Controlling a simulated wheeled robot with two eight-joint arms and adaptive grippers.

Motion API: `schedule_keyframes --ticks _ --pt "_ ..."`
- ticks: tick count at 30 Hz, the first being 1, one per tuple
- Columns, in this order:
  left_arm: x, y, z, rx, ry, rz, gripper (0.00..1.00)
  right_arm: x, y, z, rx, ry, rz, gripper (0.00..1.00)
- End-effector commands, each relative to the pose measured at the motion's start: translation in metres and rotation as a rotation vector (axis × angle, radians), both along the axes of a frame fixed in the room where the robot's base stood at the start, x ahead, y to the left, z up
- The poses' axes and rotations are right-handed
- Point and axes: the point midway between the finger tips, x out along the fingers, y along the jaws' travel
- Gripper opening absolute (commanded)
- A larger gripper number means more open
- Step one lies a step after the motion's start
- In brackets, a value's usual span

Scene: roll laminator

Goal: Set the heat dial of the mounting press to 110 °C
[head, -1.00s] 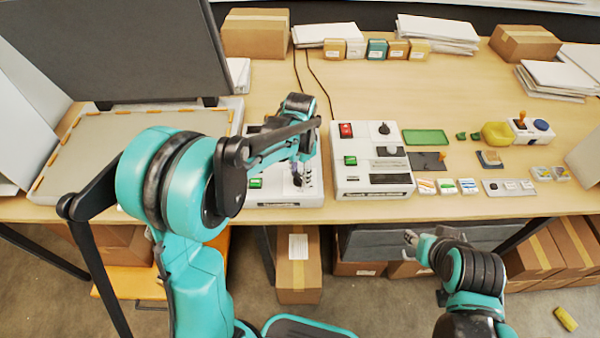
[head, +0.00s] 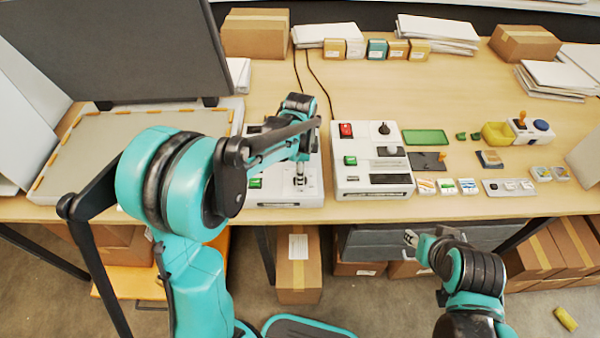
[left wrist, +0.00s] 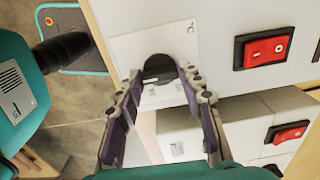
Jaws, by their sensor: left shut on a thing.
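The left white machine (head: 282,199) stands at the table's front edge, with a green button and my left gripper (head: 300,180) over its right part. In the left wrist view my left gripper (left wrist: 162,88) is shut on a round black dial (left wrist: 160,68), one finger on each side. The dial sits on a white panel plate (left wrist: 185,38). The dial's setting and scale marks are too small or hidden to read. In the head view my gripper hides the dial. My right gripper (head: 411,239) hangs before the table, away from the machines; its jaws are too small to judge.
A second white machine (head: 372,184) with a red switch (head: 346,130) and black knob (head: 384,128) stands close on the right. Small parts and a green mat (head: 425,137) lie right.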

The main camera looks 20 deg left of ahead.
Motion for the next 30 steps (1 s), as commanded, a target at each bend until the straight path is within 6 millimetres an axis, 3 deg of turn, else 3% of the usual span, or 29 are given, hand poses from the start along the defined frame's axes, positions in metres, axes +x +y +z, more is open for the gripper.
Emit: schedule_keyframes --ticks 14,15,16,26,30 --pt "0.0 0.0 0.0 0.0 -0.001 -0.013 0.09 0.0 0.0 0.0 0.0 0.0 0.0 0.4" --pt "0.0 0.0 0.0 0.0 -0.001 -0.013 0.48 0.0 0.0 0.0 0.0 0.0 0.0 0.4" --pt "0.0 0.0 0.0 0.0 -0.001 -0.013 0.56 0.0 0.0 0.0 0.0 0.0 0.0 0.4" --pt "0.0 0.0 0.001 0.0 0.0 -0.011 0.59 0.0 0.0 0.0 0.0 0.0 0.0 0.4" --pt "0.0 0.0 0.014 0.0 0.0 -0.011 0.59 0.0 0.0 0.0 0.0 0.0 0.0 0.4"
